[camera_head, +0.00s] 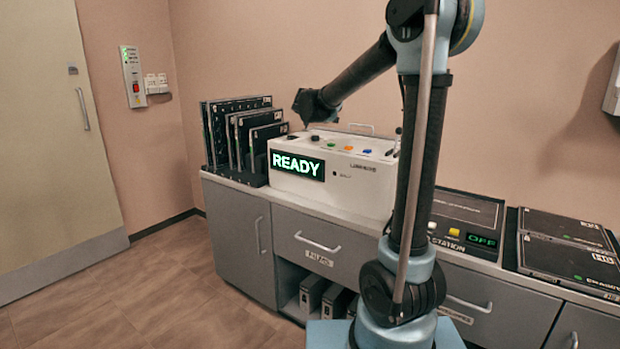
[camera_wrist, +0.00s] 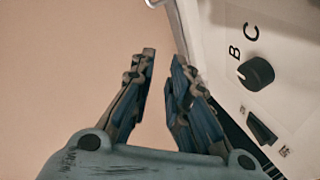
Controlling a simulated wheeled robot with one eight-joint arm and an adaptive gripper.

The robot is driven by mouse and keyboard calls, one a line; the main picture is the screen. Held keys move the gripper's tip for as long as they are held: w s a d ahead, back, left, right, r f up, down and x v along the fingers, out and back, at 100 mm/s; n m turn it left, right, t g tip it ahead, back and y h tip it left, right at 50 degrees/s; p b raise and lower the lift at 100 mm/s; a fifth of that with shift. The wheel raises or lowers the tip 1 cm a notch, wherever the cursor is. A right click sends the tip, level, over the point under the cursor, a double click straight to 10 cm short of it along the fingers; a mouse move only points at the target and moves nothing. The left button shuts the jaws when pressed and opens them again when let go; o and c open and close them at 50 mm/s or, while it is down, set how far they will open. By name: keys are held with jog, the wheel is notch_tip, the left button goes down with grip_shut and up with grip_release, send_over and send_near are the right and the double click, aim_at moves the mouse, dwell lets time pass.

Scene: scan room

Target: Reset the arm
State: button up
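My arm reaches out above the left part of the white console (camera_head: 345,178). My gripper (camera_head: 303,108) is at the console's upper left corner, near the rack of panels. In the wrist view my gripper (camera_wrist: 163,60) has its two fingers apart with a narrow gap, and nothing is between them. The console face (camera_wrist: 215,60) is close on the right there, with a black knob (camera_wrist: 257,74) beside the letters B and C and a dark switch (camera_wrist: 262,128). I cannot tell whether the gripper touches the console.
The console's screen (camera_head: 297,165) reads READY. Dark panels (camera_head: 232,120) stand in a rack on its left. A station (camera_head: 465,215) reading OFF and flat black panels (camera_head: 565,235) lie to the right on the counter. A door (camera_head: 45,130) and wall box (camera_head: 133,77) are at left.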

jog(key=s+d+f+m+g, duration=0.1)
jog(key=s, duration=0.2)
jog(key=s+d+f+m+g+y, duration=0.1)
jog(key=s+d+m, duration=0.1)
jog(key=s, duration=0.2)
jog(key=s+d+f+m+g+y, duration=0.1)
jog(key=s+d+m, duration=0.1)
jog(key=s, duration=0.2)
jog(key=shift+s+f+g, duration=0.2)
jog(key=shift+g, duration=0.1)
jog(key=s+f+m+g+y, duration=0.1)
jog(key=s+f+m+y, duration=0.1)
jog(key=s, duration=0.6)
jog(key=s+f+m+g+y, duration=0.2)
jog(key=s+m, duration=0.1)
jog(key=s, duration=0.4)
jog(key=s+d+f+n+g, duration=0.2)
jog(key=s+d+f, duration=0.1)
jog(key=s+f, duration=0.8)
jog(key=s+d+f+n+g+h, duration=0.1)
jog(key=s+d+f, duration=0.3)
jog(key=s+f, duration=0.7)
jog(key=s+g, duration=0.1)
jog(key=s, duration=0.2)
jog(key=shift+n+g, duration=0.4)
jog(key=shift+d, duration=0.1)
jog(key=shift+w+f, duration=0.15)
jog(key=shift+w, duration=0.3)
jog(key=shift+d, duration=0.15)
